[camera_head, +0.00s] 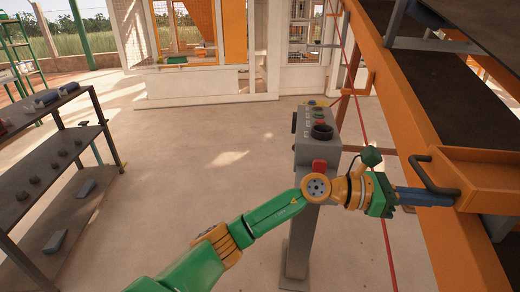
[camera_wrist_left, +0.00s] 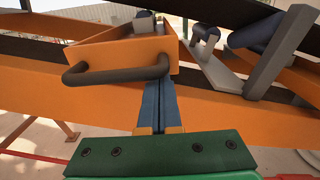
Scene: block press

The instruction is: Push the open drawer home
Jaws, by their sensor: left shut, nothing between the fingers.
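The drawer (camera_head: 487,172) is a shallow orange box at the right of the head view, sticking out from the orange press frame. Its dark bar handle (camera_head: 427,172) is on the front. In the wrist view the drawer (camera_wrist_left: 110,52) is at the upper left, with its handle (camera_wrist_left: 105,76) across the front. My left gripper (camera_head: 448,198) is shut and empty, its blue fingers pointing at the drawer front beside one end of the handle. In the wrist view the fingertips (camera_wrist_left: 158,86) overlap the drawer's front edge; I cannot tell if they touch it. My right gripper is not in view.
A grey control pedestal (camera_head: 303,225) with a red button (camera_head: 319,166) stands close under my left arm. The orange beam (camera_head: 420,110) and dark conveyor belt (camera_head: 445,85) run along the right. A dark shelf rack (camera_head: 60,160) stands at the left. The floor between is clear.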

